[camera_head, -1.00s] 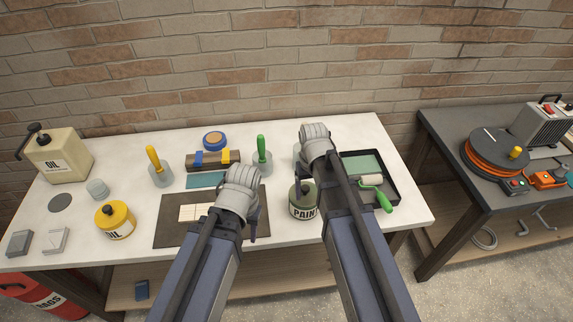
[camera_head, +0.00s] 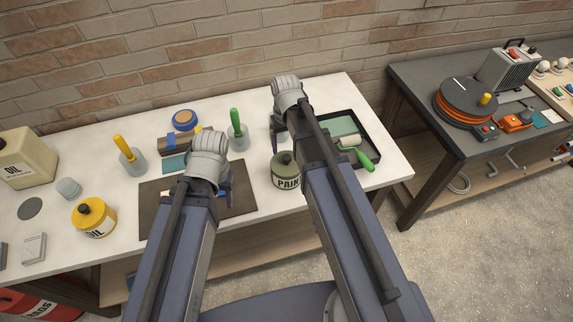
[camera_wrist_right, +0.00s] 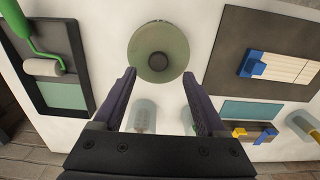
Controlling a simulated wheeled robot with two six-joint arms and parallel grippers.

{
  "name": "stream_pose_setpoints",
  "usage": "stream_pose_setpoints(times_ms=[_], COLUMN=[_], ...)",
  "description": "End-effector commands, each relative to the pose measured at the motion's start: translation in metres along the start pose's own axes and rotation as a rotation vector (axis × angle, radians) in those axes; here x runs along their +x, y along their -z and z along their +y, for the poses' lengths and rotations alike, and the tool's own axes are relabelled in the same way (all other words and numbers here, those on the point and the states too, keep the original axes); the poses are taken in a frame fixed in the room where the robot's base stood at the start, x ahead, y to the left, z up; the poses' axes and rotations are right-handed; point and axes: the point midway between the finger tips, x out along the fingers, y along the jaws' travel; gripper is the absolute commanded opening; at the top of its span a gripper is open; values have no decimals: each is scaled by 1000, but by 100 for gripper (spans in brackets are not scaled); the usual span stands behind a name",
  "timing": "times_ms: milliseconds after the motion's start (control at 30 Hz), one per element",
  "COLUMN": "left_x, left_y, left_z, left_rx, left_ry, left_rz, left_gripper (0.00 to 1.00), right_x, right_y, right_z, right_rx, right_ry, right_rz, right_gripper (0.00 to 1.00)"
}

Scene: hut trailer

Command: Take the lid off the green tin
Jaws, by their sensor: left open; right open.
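The green tin (camera_head: 286,175), labelled PAINT, stands upright on the white bench. Its lid (camera_head: 284,159) with a dark knob is on it. In the right wrist view the round green lid (camera_wrist_right: 160,68) shows from above, its dark knob (camera_wrist_right: 158,65) in the middle. My right gripper (camera_wrist_right: 158,75) is open and empty, its fingertips just short of the lid, one towards each side; I cannot tell its height above it. In the head view my right arm hides most of that gripper. My left gripper (camera_head: 224,188) is open over the dark mat, left of the tin.
A paint tray (camera_head: 372,150) with a green-handled roller (camera_head: 358,155) lies right of the tin. Behind it stand pots, one with a green-handled tool (camera_head: 237,130). The dark mat (camera_head: 155,205) lies left. A yellow oil can (camera_head: 93,220) stands further left. Bare bench lies in front of the tin.

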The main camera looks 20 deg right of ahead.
Motion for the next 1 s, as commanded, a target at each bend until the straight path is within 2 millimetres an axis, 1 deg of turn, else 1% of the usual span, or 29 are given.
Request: stream_pose_setpoints(times_ms=[167,500,600,833,867,1000], left_x=[9,48,52,50,50,50], left_y=[0,3,3,3,3,3], left_z=[1,4,5,5,5,5], left_rx=[1,6,6,6,6,6], left_ry=[0,1,1,1,1,1], left_rz=[0,0,0,0,0,0], left_gripper=[50,50,50,50,50,50], right_x=[9,49,53,51,51,51], right_y=[0,0,0,0,0,0], right_z=[1,3,3,2,2,2], right_rx=[0,0,0,0,0,0], right_ry=[0,0,0,0,0,0], right_rz=[0,0,0,0,0,0], right_gripper=[74,74,74,74,72,56])
